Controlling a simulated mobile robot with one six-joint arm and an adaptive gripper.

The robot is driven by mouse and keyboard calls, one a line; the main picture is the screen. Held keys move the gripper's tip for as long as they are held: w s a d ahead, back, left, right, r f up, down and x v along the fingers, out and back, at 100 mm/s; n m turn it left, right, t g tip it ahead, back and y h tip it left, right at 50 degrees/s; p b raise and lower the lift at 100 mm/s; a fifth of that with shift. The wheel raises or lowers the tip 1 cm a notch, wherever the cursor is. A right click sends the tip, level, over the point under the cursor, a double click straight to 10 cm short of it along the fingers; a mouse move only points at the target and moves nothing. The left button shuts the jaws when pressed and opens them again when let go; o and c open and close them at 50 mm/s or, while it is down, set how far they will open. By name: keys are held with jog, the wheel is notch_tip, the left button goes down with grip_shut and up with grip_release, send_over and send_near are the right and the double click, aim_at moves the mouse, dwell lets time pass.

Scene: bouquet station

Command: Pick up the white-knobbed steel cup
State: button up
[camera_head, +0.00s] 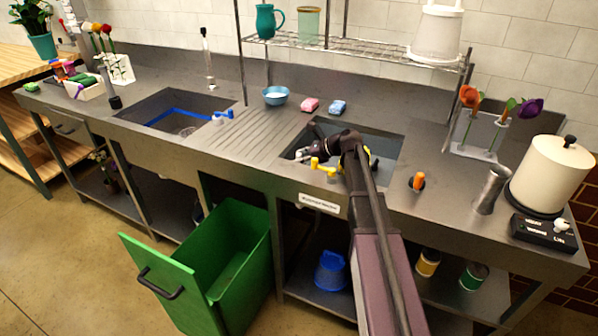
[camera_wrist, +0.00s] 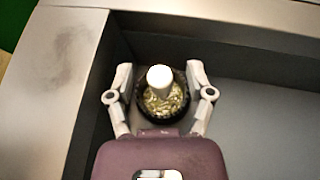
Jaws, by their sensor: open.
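In the wrist view the cup (camera_wrist: 160,103) has a white knob (camera_wrist: 159,77) standing up at its middle, a dark rim and greenish-yellow bits inside. It sits near a corner of a grey sink. My gripper (camera_wrist: 159,80) is open, with one finger on each side of the cup. Small gaps seem to show between fingers and rim; contact is hard to tell. In the head view my gripper (camera_head: 302,154) reaches into the left part of the right sink (camera_head: 385,146). The cup cannot be made out there.
An orange-handled item (camera_head: 418,182) stands to the right. A green bin (camera_head: 228,250) is below.

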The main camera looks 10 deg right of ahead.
grip_shut()
jog(key=shift+r, duration=0.2)
notch_tip(320, 180, up, 10)
jog(key=p, duration=1)
jog(key=shift+f, duration=0.2)
jog(key=shift+r, duration=0.1)
dwell(0.6)
